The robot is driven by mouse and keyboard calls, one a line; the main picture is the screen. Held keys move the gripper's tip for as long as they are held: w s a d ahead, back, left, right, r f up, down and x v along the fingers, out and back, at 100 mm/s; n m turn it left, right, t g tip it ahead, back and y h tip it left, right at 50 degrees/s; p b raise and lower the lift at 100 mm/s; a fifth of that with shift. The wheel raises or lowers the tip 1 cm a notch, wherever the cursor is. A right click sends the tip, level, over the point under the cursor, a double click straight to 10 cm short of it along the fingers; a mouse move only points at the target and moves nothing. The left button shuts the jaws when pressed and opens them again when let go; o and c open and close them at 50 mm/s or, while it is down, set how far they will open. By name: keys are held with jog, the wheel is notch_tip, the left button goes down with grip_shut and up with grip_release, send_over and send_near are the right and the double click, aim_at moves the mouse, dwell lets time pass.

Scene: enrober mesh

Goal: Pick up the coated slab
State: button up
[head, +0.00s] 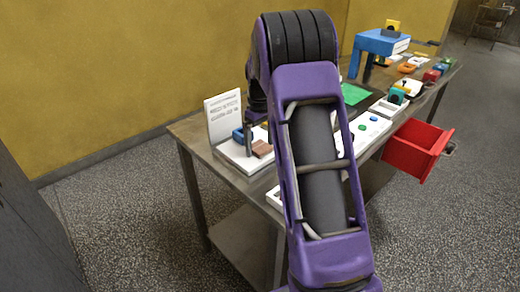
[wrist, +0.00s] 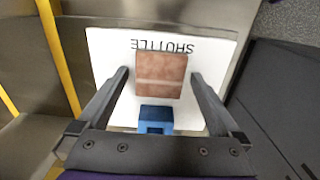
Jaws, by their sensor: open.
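The coated slab (wrist: 162,75) is a brown square block with a paler band across it. It lies on a white plate (wrist: 104,55) marked SHUTTLE, upside down in the wrist view. In the head view the slab (head: 263,149) sits near the left end of the table. My gripper (wrist: 160,76) is open, with one finger on each side of the slab and visible gaps to both. I cannot tell how far down the fingers reach. A blue block (wrist: 155,117) lies beside the slab, nearer the gripper's palm. In the head view my arm partly hides the gripper (head: 249,138).
A white upright sign (head: 223,118) stands behind the plate on the table (head: 190,130). To the right are a white panel with coloured buttons (head: 369,131), a blue stand (head: 381,42) and several small coloured items. An open red drawer (head: 412,150) juts from the table's front.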

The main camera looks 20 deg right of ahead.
jog(key=c, duration=1.3)
jog(key=shift+r, duration=0.15)
